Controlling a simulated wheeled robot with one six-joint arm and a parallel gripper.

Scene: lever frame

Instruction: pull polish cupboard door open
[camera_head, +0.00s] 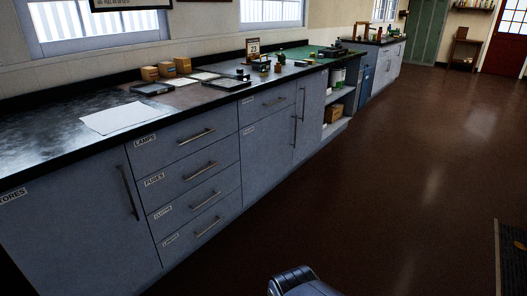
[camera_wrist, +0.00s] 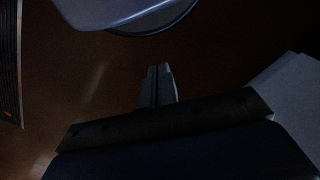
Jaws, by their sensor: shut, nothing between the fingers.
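A grey-blue cupboard door (camera_head: 268,150) stands in the middle of the counter row in the head view, under a single drawer. Its small label is too small to read, so I cannot tell whether it says polish. It has a vertical bar handle (camera_head: 295,131) near its right edge, and it looks closed. A narrow closed door (camera_head: 313,108) with another vertical handle stands beside it on the right. My gripper (camera_wrist: 160,70) shows in the wrist view with its fingers together and empty, over dark floor. It touches no door or handle.
A stack of labelled drawers (camera_head: 190,170) and a stores cupboard (camera_head: 75,220) stand to the left. Open shelves (camera_head: 338,105) stand to the right. The worktop (camera_head: 50,140) holds paper, trays and small boxes. The brown floor (camera_head: 390,180) is clear; a dark mat (camera_head: 512,255) lies far right.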

